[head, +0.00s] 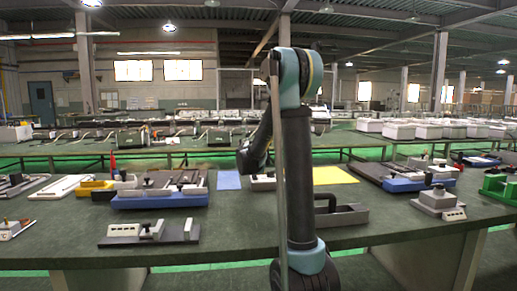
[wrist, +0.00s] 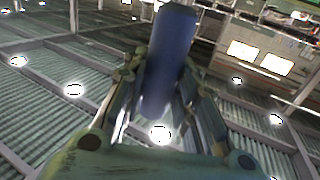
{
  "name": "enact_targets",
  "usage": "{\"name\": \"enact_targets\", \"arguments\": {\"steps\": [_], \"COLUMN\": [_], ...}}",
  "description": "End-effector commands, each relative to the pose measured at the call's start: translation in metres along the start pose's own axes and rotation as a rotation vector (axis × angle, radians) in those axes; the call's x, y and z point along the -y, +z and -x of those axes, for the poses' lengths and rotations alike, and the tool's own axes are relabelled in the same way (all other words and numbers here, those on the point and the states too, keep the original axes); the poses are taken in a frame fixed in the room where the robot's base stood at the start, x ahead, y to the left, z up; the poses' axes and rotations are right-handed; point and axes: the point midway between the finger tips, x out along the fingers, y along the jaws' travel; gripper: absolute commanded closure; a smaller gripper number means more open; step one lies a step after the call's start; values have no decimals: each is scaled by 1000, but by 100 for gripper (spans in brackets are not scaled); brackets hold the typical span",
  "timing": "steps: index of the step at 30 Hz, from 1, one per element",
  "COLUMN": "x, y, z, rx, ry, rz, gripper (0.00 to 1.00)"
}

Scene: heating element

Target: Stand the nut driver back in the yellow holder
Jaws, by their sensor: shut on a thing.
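In the wrist view my gripper (wrist: 163,78) is shut on a dark blue, rounded cylinder, which looks like the handle of the nut driver (wrist: 170,45). The handle sticks out beyond the fingers, and its lower part runs down between them. The ceiling fills the background there, so my gripper is held up off the table. A low yellow block, which looks like the yellow holder (head: 92,190), sits on the left of the table in the head view. A small red upright thing (head: 113,165) shows just behind its right end. I cannot make out its openings. My gripper is not clear in the head view.
A blue-based fixture (head: 160,200) stands right of the yellow block, with a dark grey fixture (head: 150,234) in front. A white tray (head: 62,187) lies to the left. A yellow mat (head: 333,175) and a blue mat (head: 229,180) lie further right. My arm blocks the middle.

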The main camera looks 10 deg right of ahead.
Motion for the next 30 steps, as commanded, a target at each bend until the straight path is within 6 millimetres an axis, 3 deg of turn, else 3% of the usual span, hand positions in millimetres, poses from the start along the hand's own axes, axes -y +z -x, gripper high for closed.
{"name": "enact_targets", "arguments": {"steps": [26, 27, 30], "x": [0, 0, 0], "y": [17, 18, 17], "z": [0, 0, 0], "rx": [0, 0, 0], "ry": [0, 0, 0], "rz": [0, 0, 0], "gripper": [100, 71, 50]}}
